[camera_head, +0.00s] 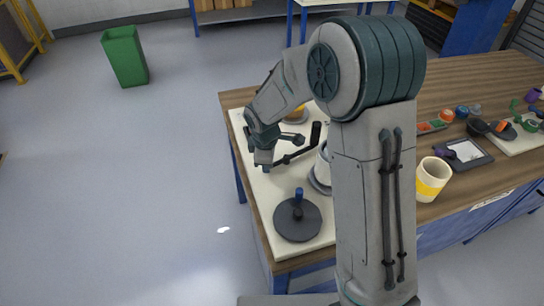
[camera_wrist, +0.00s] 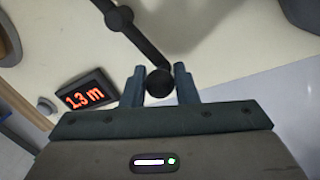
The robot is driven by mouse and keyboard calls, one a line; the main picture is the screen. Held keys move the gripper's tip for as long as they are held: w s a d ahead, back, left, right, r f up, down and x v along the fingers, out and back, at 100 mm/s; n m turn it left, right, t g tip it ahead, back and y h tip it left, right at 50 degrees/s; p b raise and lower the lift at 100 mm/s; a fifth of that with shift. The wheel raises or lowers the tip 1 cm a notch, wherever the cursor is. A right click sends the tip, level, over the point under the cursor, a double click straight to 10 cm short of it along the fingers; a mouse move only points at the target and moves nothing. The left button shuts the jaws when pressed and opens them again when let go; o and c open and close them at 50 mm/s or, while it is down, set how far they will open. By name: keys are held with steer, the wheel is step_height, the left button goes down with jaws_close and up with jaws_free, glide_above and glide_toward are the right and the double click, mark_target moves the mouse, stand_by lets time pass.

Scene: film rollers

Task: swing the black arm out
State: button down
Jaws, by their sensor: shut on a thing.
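The black arm (camera_wrist: 140,38) runs from the top of the wrist view down to a round black end (camera_wrist: 159,82) between my fingertips. My gripper (camera_wrist: 159,88) is shut on that black end. In the head view the black arm (camera_head: 293,156) slants over the cream board (camera_head: 262,196), with an upright black post (camera_head: 316,133) at its right end. My gripper (camera_head: 265,160) is at its left end, near the board's left edge. My own arm hides part of the board and the post's surroundings.
A dark disc with a blue peg (camera_head: 298,222) sits at the board's front. A white roller (camera_head: 322,166) is partly hidden behind my arm. A yellow-banded cup (camera_head: 432,180) stands right. Open floor lies left.

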steer(key=shift+s+d+n, duration=0.1)
steer(key=shift+s+n, duration=0.05)
steer(key=shift+n, duration=0.15)
steer(key=c, duration=1.2)
jaws_free()
steer(key=s+r, duration=0.1)
steer(key=r, duration=0.8)
steer(key=s+r, duration=0.1)
steer(key=r, duration=0.3)
steer(key=shift+s+r, duration=0.3)
steer(key=shift+s, duration=0.05)
steer(key=shift+s+d+r+m+t, duration=0.15)
steer(key=shift+s+d+r+m, duration=0.2)
steer(key=shift+s+d+m, duration=2.65)
steer(key=shift+s+d+r+m+t, duration=0.1)
steer(key=shift+s+d+r+m, duration=0.3)
steer(key=shift+s+d+m, duration=2.15)
steer(key=shift+s+d+r+m+t, duration=0.15)
steer(key=shift+s+d+r+m, duration=0.2)
steer(key=shift+s+d+m, duration=2.45)
